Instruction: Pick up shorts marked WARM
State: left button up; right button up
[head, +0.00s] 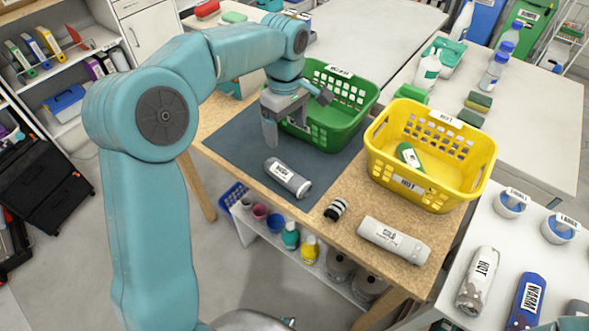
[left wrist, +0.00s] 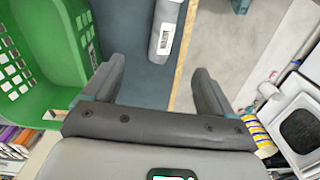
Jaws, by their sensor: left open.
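A grey rolled bundle (head: 288,178) with a white label lies on the dark mat; its print is too small to read surely. It shows at the top of the left wrist view (left wrist: 166,30), beyond the fingers. My left gripper (head: 292,116) is open and empty, above the mat beside the green basket and apart from the bundle; its spread fingers show in the left wrist view (left wrist: 159,78). A blue roll marked WARM (head: 527,302) lies on the white table at lower right. I cannot tell which roll is shorts. My right gripper is not in view.
A green basket (head: 335,112) stands behind the gripper. A yellow basket marked HOT (head: 440,153) holds a green item. A pale roll marked COLD (head: 393,240) and a striped black-and-white item (head: 336,209) lie near the wooden table's front edge. A roll marked HOT (head: 477,279) lies at right.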

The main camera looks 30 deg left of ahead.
pick_arm(q)
send_over(288, 172)
jog(key=f, duration=1)
jog(key=shift+s+a, duration=0.1)
jog(key=shift+a, duration=0.15)
jog(key=shift+s+f, duration=0.2)
jog(key=f, duration=0.4)
jog(key=shift+w+d+f, duration=0.25)
jog(key=shift+d, duration=0.05)
jog(key=shift+s+a+f, duration=0.1)
jog(key=shift+s+f, duration=0.05)
jog(key=shift+f, duration=0.4)
jog(key=c, duration=1.2)
